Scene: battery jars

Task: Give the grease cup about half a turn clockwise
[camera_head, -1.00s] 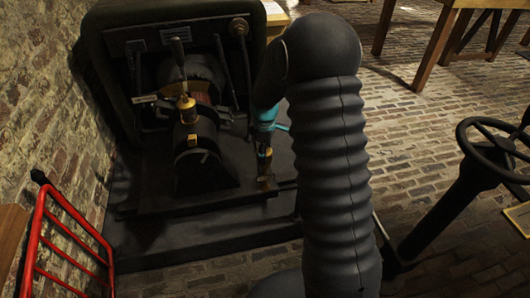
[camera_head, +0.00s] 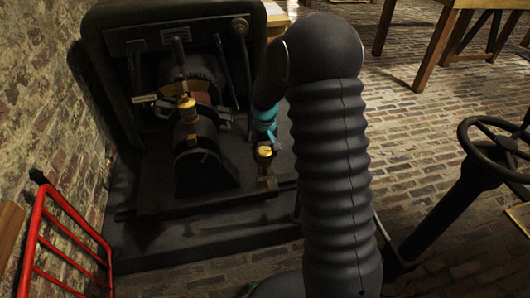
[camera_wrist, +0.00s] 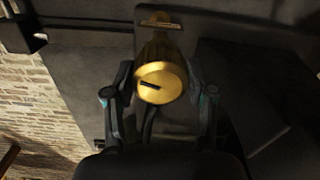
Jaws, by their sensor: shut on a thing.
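The brass grease cup (camera_wrist: 160,84) is in the middle of the wrist view, its round cap facing the camera with a short dark mark left of centre. In the head view it shows as a small yellow shape (camera_head: 265,152) low beside the machine, partly hidden by my gripper. My gripper (camera_wrist: 161,92) has one finger on each side of the cap and is shut on it. In the head view, my gripper (camera_head: 265,137) reaches down onto the cup from above. The contact of the fingertips is dark and hard to make out.
A second brass fitting (camera_head: 186,103) stands on the dark machine's bearing (camera_head: 205,165), left of my gripper, near upright levers. A red rail (camera_head: 68,240) is at lower left. A black handwheel (camera_head: 490,150) is at right. Brick floor (camera_head: 425,125) lies open behind my arm.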

